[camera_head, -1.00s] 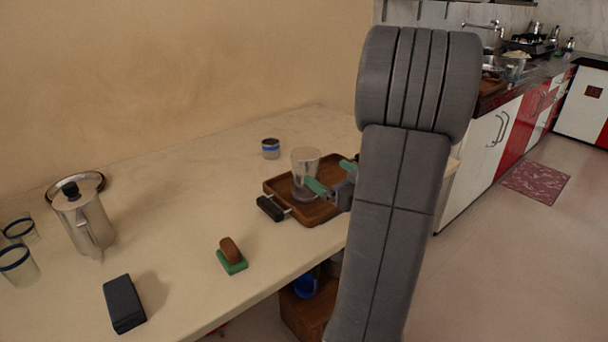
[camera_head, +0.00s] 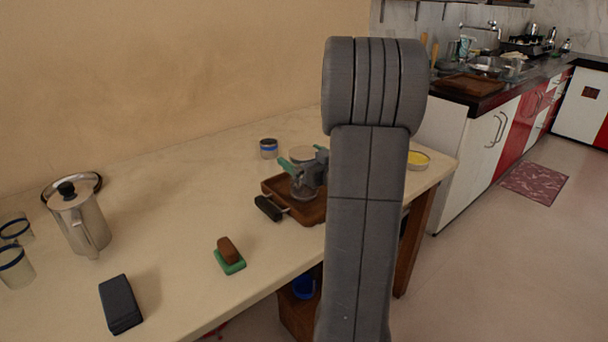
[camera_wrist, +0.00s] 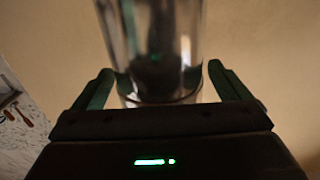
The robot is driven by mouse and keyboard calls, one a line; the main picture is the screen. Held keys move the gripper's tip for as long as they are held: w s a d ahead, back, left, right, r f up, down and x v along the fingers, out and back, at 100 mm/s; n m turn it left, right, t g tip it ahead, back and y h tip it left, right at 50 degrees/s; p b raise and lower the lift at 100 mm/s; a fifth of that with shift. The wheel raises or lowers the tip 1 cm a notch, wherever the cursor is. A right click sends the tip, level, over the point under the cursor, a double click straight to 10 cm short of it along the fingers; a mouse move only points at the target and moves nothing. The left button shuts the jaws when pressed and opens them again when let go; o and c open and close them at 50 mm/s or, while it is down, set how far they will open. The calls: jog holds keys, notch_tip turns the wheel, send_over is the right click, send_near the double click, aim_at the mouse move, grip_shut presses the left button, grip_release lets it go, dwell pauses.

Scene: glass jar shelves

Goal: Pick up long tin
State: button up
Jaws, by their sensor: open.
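A clear glass vessel (camera_head: 301,154) stands on the brown wooden tray (camera_head: 311,213) on the table. My gripper (camera_head: 302,160) is open, with its green fingers at the glass vessel. In the wrist view, my gripper (camera_wrist: 161,75) has the vessel (camera_wrist: 155,45) upright between or just beyond its spread fingers; contact cannot be told. No thing is plainly a long tin. A dark, long, box-shaped thing (camera_head: 120,304) lies at the table's front left, well away from my gripper.
A steel jug (camera_head: 82,222) and blue-rimmed glasses (camera_head: 15,268) stand at the left. A brown-and-green block (camera_head: 229,257) lies near the front edge. A small blue-banded jar (camera_head: 268,149) stands behind the tray. A shallow yellow-topped round container (camera_head: 418,160) is at the right end.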

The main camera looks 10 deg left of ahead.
jog(key=c, duration=1.3)
jog(key=shift+o, duration=0.2)
jog(key=shift+r, duration=0.15)
